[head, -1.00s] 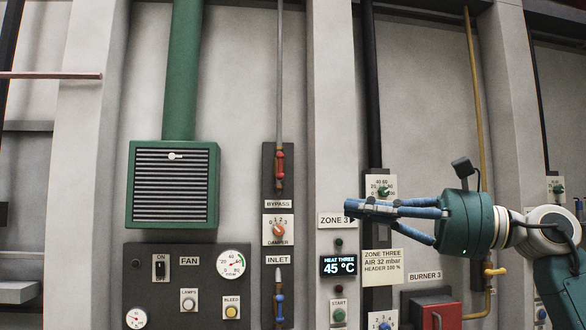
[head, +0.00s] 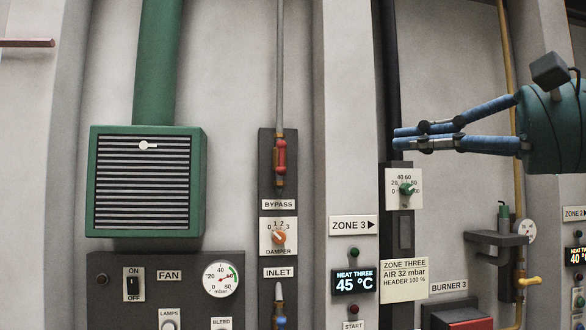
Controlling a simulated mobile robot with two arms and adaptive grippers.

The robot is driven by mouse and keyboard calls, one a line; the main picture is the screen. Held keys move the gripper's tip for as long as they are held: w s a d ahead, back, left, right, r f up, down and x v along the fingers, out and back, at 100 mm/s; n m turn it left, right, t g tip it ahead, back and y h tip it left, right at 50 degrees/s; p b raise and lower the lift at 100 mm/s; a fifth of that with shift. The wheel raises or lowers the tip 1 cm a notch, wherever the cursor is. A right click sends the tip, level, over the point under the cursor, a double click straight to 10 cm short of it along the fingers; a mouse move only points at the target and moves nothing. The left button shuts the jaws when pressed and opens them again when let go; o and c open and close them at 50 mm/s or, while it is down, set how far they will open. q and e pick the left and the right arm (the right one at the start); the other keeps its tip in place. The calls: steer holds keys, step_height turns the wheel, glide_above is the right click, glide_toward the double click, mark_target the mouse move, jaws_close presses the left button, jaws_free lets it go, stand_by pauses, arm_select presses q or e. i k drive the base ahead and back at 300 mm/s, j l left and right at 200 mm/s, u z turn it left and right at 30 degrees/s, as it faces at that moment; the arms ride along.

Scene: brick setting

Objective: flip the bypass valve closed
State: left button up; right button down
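The bypass valve (head: 280,156) is on the thin grey vertical pipe, above the BYPASS label (head: 279,204). Its red lever lies upright, in line with the pipe. My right gripper (head: 396,139) reaches in from the right, its blue fingers pointing left. The fingertips lie together with nothing between them. In the picture they are right of the valve, in front of the dark pipe and clear of the lever. My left gripper is out of view.
The damper dial (head: 278,237) and INLET label (head: 278,272) are below the valve. A green vent box (head: 147,182) is to the left. A green-knobbed dial (head: 405,189) is below my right fingers. A grey bracket (head: 497,239) juts out at right. The wall between valve and gripper looks clear.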

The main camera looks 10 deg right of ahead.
mark_target(281, 170)
steer(key=i, duration=1.3)
